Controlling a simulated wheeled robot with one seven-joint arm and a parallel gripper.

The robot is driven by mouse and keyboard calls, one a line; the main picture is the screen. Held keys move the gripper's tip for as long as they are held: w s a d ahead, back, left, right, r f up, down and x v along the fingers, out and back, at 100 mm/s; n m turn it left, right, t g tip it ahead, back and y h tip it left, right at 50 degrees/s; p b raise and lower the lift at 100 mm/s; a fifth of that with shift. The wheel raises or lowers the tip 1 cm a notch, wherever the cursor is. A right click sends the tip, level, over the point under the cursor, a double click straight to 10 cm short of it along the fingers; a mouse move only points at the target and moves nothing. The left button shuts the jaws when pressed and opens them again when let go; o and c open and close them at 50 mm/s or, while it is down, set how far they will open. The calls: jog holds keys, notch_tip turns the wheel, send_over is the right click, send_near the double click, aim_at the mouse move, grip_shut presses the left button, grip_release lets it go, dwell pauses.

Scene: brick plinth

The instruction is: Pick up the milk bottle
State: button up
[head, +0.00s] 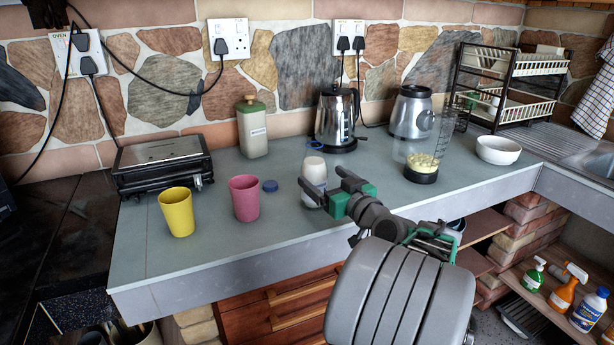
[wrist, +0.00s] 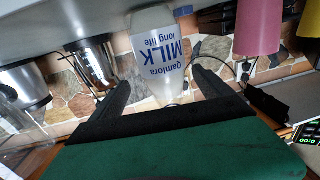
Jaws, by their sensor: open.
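The white milk bottle (head: 315,170) stands on the grey counter, right of the pink cup, with its lower part partly behind a finger of my gripper (head: 325,184). In the wrist view, which is upside down, the bottle (wrist: 158,48) shows blue "MILK long life" lettering. It lies between and beyond the two spread fingers of my gripper (wrist: 160,80). My gripper is open and holds nothing. Whether a finger touches the bottle I cannot tell.
A pink cup (head: 244,198), yellow cup (head: 177,212) and small blue cap (head: 270,186) are left of the bottle. Behind are a green-lidded container (head: 252,130) and kettle (head: 336,118). A blender jug (head: 424,150) and white bowl (head: 498,150) stand right.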

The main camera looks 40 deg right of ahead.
aim_at(308, 168)
jog(key=w, duration=0.7)
jog(key=shift+d+p, duration=0.25)
jog(key=shift+p, duration=0.1)
jog(key=shift+c, duration=0.3)
grip_shut()
dwell(0.3)
